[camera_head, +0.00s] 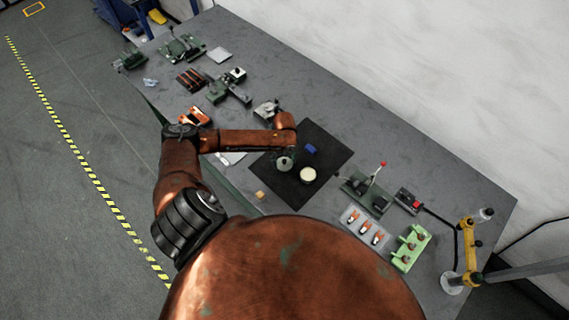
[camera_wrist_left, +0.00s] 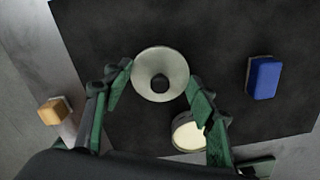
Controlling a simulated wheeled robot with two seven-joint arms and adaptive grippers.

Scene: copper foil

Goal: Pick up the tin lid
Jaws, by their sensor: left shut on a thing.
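The tin lid (camera_head: 285,164) is a round grey disc with a dark knob in the middle. It shows large in the left wrist view (camera_wrist_left: 147,88), over the black mat (camera_head: 323,141). My left gripper (camera_wrist_left: 160,76) has its two green-padded fingers on opposite sides of the lid and is shut on it. I cannot tell whether the lid is clear of the mat. A round tin with a cream top (camera_head: 308,175) stands close beside the lid; in the left wrist view a finger partly hides it (camera_wrist_left: 186,134). My right gripper is in neither view.
A blue block (camera_head: 310,149) lies on the mat, beyond the tin. A small yellow block (camera_head: 260,195) sits off the mat's near edge. A lever device (camera_head: 368,190), a tray of orange-tipped parts (camera_head: 363,227) and a green holder (camera_head: 410,247) stand to the right.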

